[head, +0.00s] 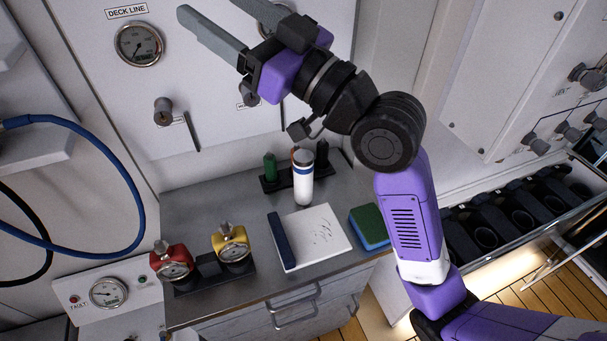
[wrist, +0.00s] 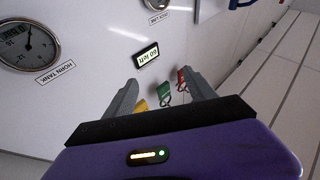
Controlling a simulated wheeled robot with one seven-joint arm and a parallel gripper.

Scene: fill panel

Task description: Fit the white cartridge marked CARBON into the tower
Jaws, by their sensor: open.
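A white cylinder with a blue band (head: 302,180), likely the cartridge, stands upright on the counter in front of a small black rack (head: 272,184). Its marking is too small to read. A green cylinder (head: 270,166) and a dark one (head: 322,153) stand at the rack; part of the rack is hidden behind the white cylinder. I cannot pick out the tower with certainty. My gripper (head: 210,8) is open and empty, raised high above and behind the counter, near the wall panel. Its two fingers also show in the wrist view (wrist: 160,82), with nothing between them.
A white board or book (head: 318,238) and a green-blue sponge (head: 370,226) lie on the counter. Red (head: 172,262) and yellow (head: 232,243) gauge units stand at front left. A blue hose (head: 90,145) hangs left. Dark sockets (head: 520,220) line the right bench.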

